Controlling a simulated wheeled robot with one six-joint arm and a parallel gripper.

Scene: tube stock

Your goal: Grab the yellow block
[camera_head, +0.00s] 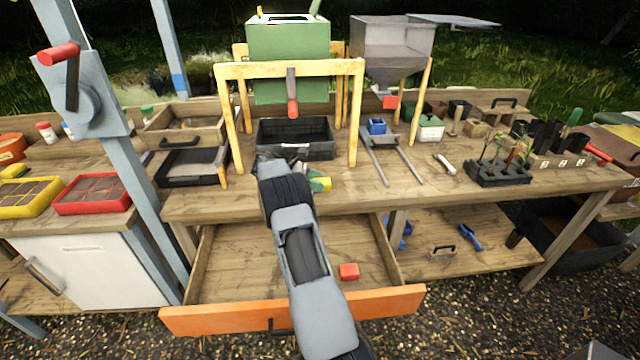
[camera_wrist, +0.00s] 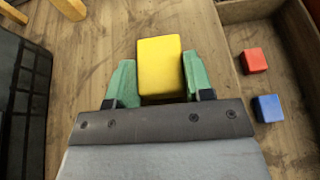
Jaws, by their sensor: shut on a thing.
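The yellow block (camera_wrist: 160,66) sits between the two green fingers of my gripper (camera_wrist: 160,82) in the wrist view, with a finger against each side. My gripper is shut on it. In the head view the yellow block (camera_head: 326,183) shows only as a small yellow patch beside my gripper (camera_head: 318,184), over the bench top near its front edge. My arm hides part of this area. I cannot tell whether the block touches the bench or hangs just above it.
An open drawer (camera_head: 240,265) below holds a red block (camera_head: 348,271) and a blue block (camera_wrist: 268,108). A black tray (camera_head: 320,150) stands behind, under a yellow frame (camera_head: 290,68). Metal rails (camera_head: 405,160) lie to the right. Bare bench lies right of my gripper.

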